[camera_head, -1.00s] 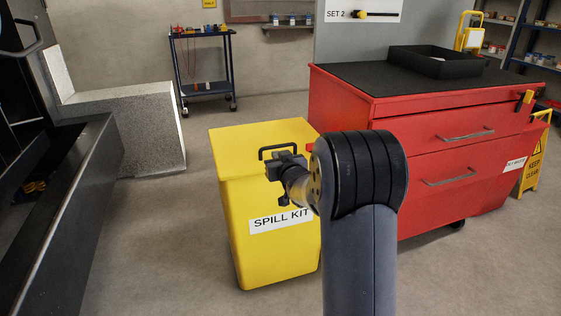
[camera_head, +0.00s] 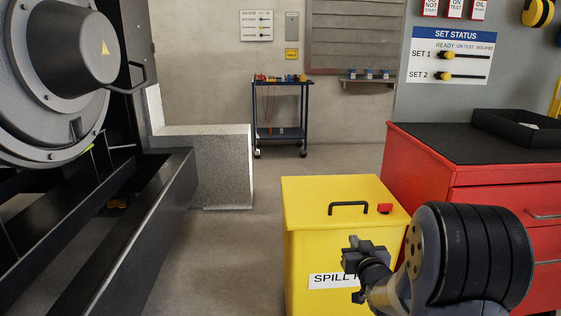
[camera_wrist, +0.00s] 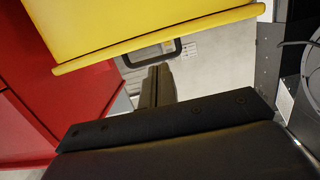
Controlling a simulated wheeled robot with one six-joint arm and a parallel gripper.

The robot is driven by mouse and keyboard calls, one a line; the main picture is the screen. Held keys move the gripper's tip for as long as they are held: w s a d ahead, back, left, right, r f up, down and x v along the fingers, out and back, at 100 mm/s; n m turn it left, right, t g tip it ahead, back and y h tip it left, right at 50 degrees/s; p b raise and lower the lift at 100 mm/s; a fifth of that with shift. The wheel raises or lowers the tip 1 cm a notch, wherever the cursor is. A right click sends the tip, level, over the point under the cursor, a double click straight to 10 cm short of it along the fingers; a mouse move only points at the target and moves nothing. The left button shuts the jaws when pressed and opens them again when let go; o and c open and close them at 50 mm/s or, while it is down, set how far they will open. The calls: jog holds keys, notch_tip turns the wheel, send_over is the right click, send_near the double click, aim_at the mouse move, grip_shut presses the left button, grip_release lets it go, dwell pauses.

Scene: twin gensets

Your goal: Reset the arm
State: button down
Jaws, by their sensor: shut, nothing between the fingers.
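My gripper (camera_head: 352,268) is at the lower middle right of the head view, in front of the yellow spill kit bin (camera_head: 300,240). It looks small and dark there, with its fingers together and nothing held. My arm bends at a large black joint to its right. In the wrist view the shut fingers (camera_wrist: 157,82) point away from the camera, below the yellow edge of the bin (camera_wrist: 130,30). I cannot tell whether the gripper touches the bin.
A red cabinet (camera_head: 420,175) with a black top stands right of the bin. A genset on a dark frame (camera_head: 130,250) is at left, beside a grey block (camera_head: 222,170). A blue cart (camera_head: 280,125) stands at the back. The floor between frame and bin is clear.

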aim_at(346, 223)
jog(key=w+b, duration=0.1)
jog(key=w, duration=0.5)
jog(key=w+b, duration=0.1)
jog(key=w, duration=0.2)
jog(key=shift+w+r+b, duration=0.25)
jog(key=shift+b, duration=0.05)
jog(key=shift+f, duration=0.4)
jog(key=shift+s+a+r, duration=0.1)
jog(key=shift+r, duration=0.05)
